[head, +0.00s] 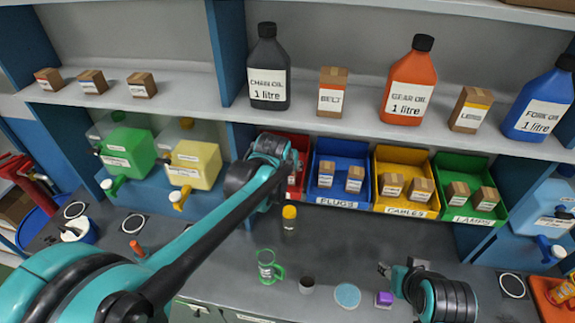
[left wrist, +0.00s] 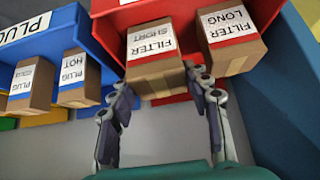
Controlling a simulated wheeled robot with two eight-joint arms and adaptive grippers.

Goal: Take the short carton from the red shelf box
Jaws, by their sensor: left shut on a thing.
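The red shelf box (head: 304,148) is mostly hidden behind my left arm in the head view. In the left wrist view the red box (left wrist: 184,28) appears upside down, with two cartons at its front. The short carton (left wrist: 153,52) is labelled FILTER SHORT. The long carton (left wrist: 232,40), labelled FILTER LONG, is beside it. My left gripper (left wrist: 160,82) is shut on the short carton, one finger at each side of its near end. The carton is still at the box front. My right gripper (head: 392,272) is low over the counter; its fingers are too small to read.
Blue (head: 340,188), yellow (head: 404,188) and green (head: 468,192) boxes with cartons stand to the right of the red one. The shelf (head: 330,122) above holds bottles and cartons. A yellow-capped jar (head: 289,216) and green mug (head: 268,268) stand on the counter.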

